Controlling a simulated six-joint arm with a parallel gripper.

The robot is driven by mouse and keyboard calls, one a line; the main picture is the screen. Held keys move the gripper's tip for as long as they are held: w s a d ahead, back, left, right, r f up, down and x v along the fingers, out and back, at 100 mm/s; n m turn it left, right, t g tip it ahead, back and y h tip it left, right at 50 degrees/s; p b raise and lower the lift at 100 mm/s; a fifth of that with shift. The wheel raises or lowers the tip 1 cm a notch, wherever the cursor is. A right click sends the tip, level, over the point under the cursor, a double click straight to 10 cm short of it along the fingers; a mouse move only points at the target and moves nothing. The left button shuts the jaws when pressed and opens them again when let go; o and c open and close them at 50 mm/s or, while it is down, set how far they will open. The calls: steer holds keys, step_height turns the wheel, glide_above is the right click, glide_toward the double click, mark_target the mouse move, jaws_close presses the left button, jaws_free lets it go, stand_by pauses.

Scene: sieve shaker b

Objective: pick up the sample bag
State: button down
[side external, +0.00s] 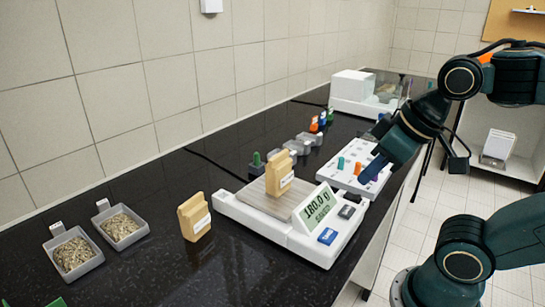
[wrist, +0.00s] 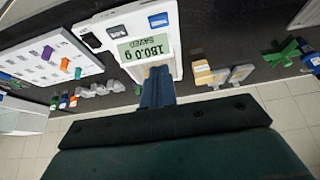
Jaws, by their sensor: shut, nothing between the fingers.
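Two tan sample bags with white labels are in the side view. One bag (side external: 280,173) stands on the plate of the white scale (side external: 262,231), whose display reads 180.0 g, SAVED. The other bag (side external: 195,217) stands upright on the black counter to the left of the scale; it also shows in the wrist view (wrist: 203,73). My gripper (side external: 368,176) is shut and empty, to the right of the scale and apart from both bags. Its blue fingers show in the wrist view (wrist: 157,85) and cover part of the scale, largely hiding the bag on it.
A white board (side external: 350,180) with coloured pegs lies behind the scale, close to my gripper. Two grey trays of plant material (side external: 75,255) (side external: 121,228) sit at the left. Small grey weights and coloured-capped bottles (side external: 318,122) stand further back. The tiled wall borders the counter (side external: 150,270).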

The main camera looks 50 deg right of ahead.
steer(key=c, duration=0.8)
jaws_free()
steer(key=shift+w+r, duration=0.1)
step_height(320, 180, up, 4)
steer(key=m+g, duration=0.6)
steer(key=m, duration=1.2)
glide_above(279, 154)
steer(key=shift+f, duration=4.25)
